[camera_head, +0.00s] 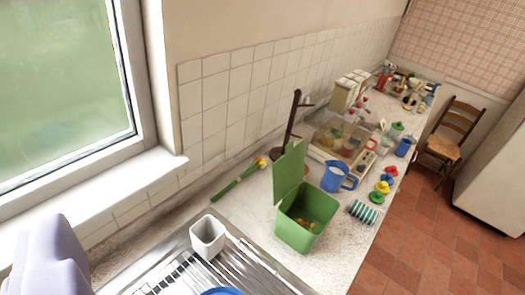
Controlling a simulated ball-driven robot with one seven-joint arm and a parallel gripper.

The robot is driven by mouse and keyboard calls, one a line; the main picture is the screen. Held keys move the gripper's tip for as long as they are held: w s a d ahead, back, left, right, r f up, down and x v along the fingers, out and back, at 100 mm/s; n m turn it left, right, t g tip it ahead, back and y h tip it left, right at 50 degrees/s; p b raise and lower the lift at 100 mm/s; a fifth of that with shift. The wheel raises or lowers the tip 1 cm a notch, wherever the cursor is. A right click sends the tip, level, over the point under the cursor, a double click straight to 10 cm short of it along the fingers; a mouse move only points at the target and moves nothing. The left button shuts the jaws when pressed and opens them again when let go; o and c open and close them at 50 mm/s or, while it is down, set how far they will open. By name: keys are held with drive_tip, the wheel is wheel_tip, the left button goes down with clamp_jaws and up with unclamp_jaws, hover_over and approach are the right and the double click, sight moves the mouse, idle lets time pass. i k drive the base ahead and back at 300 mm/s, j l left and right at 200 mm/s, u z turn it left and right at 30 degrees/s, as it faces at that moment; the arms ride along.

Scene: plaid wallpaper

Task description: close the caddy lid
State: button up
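The green caddy (297,238) stands on the worktop just beyond the sink drainer. Its lid (289,172) is open and stands up from the back left edge of the caddy. Small orange and green scraps show inside the caddy. My gripper cannot be made out in this view. A pale lavender shape at the lower left edge seems to be part of my own body, and its fingers, if any, do not show.
A white cup (207,237) stands on the metal drainer (240,268) left of the caddy. A blue jug (337,177) and a striped teal item (363,212) are close on its right. A dark wooden stand (289,125) rises behind the lid. Flowers (240,176) lie by the wall.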

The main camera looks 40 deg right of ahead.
sight(288, 170)
drive_tip(key=i+l+u, duration=0.25)
drive_tip(key=l, duration=1.15)
drive_tip(key=l+u, duration=0.3)
drive_tip(key=l, duration=1.1)
